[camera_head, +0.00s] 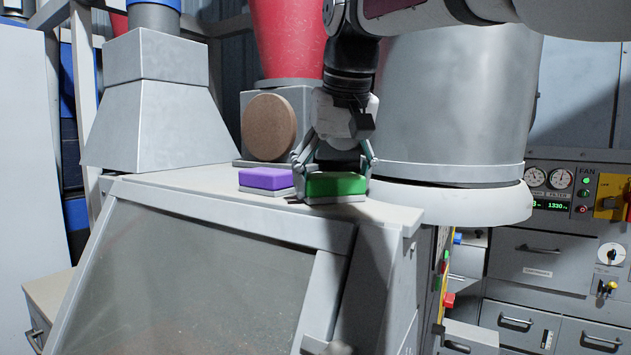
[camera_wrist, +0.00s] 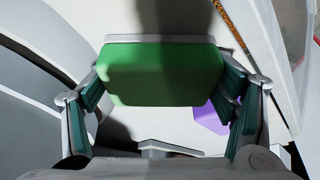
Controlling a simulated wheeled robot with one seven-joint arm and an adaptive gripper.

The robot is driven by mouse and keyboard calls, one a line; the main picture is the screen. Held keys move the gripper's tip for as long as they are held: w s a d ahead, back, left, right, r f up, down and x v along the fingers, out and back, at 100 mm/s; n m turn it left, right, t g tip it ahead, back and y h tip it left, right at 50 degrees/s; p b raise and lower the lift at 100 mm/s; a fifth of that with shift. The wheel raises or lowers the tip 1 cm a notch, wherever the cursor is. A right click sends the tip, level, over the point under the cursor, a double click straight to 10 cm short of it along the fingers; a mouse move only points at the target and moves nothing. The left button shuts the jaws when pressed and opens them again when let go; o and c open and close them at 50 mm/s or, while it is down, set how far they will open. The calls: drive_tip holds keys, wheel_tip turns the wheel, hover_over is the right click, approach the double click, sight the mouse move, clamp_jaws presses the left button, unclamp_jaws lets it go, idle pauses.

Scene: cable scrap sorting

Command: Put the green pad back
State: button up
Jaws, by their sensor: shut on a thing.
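The green pad (camera_head: 336,184) is at the front right of the cabinet's top, on or just over a thin grey base (camera_head: 335,199). My gripper (camera_head: 333,172) is above it, with its fingers down on either side. In the wrist view my gripper (camera_wrist: 168,100) is shut on the green pad (camera_wrist: 160,75), one finger at each end. I cannot tell whether the pad rests fully on the base. A purple pad (camera_head: 265,178) lies on its own grey base to the left; part of the purple pad also shows in the wrist view (camera_wrist: 210,118).
A round brown disc (camera_head: 269,128) stands behind the pads. A large grey cylinder (camera_head: 455,105) stands close on the right and a grey hood (camera_head: 155,100) on the left. The cabinet top (camera_head: 190,181) is clear left of the purple pad.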

drive_tip(key=o, duration=1.3)
drive_tip(key=shift+o, duration=0.2)
drive_tip(key=v, duration=1.2)
drive_tip(key=shift+p, duration=0.4)
drive_tip(key=shift+m+y, duration=0.4)
drive_tip(key=shift+m, duration=0.3)
drive_tip(key=s+d+f, duration=0.2)
drive_tip(key=d+f, duration=0.1)
drive_tip(key=s+d+f, duration=0.2)
drive_tip(key=d+f, duration=0.1)
drive_tip(key=s+d+f, duration=0.2)
drive_tip(key=d+f, duration=0.1)
drive_tip(key=d, duration=0.1)
drive_tip(key=shift+s+f, duration=0.35)
drive_tip(key=shift+s, duration=0.05)
drive_tip(key=s+d+f+h, duration=0.1)
drive_tip(key=s+f, duration=0.6)
drive_tip(key=f, duration=0.3)
drive_tip(key=s+d+f+m+t, duration=0.1)
drive_tip(key=s+d+f, duration=0.1)
drive_tip(key=s+f, duration=0.5)
wheel_tip(320, 180, down, 3)
drive_tip(key=shift+s+f+h, duration=0.1)
drive_tip(key=shift+s+h, duration=0.1)
drive_tip(key=shift+h, duration=0.2)
